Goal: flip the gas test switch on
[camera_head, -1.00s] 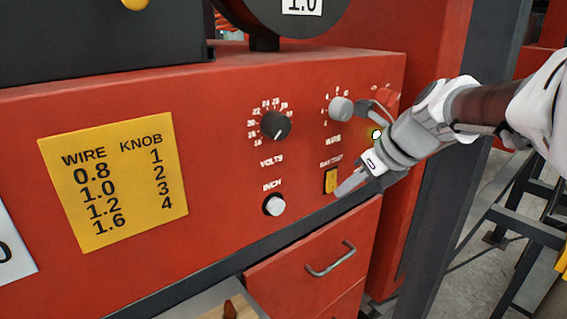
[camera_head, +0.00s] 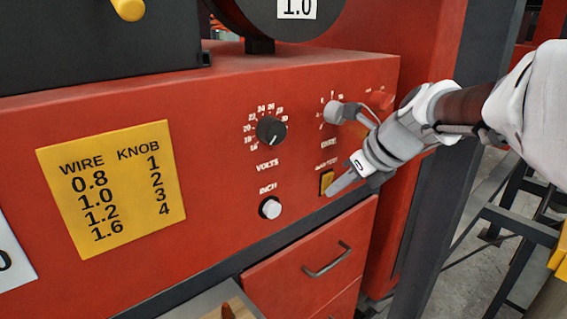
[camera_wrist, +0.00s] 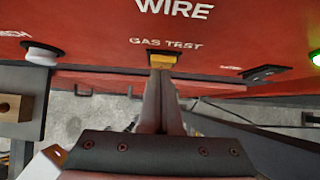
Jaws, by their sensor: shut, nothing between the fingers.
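The gas test switch (camera_head: 326,179) is a small yellow rocker on the red panel, below the wire knob (camera_head: 333,112). In the wrist view the yellow switch (camera_wrist: 162,54) sits under the GAS TEST label, its lower part hidden behind my fingertips. My gripper (camera_head: 331,190) comes in from the right with its fingertips at the switch's lower edge. In the wrist view my gripper (camera_wrist: 162,72) is shut and empty, its fingers together. I cannot tell whether the tips touch the switch or which way the rocker is tilted.
The black volts knob (camera_head: 271,130) and white inch button (camera_head: 270,208) are left of the switch. A drawer handle (camera_head: 327,260) sticks out below. A dark post (camera_head: 440,190) stands to the right. A green light (camera_wrist: 315,57) shows in the wrist view.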

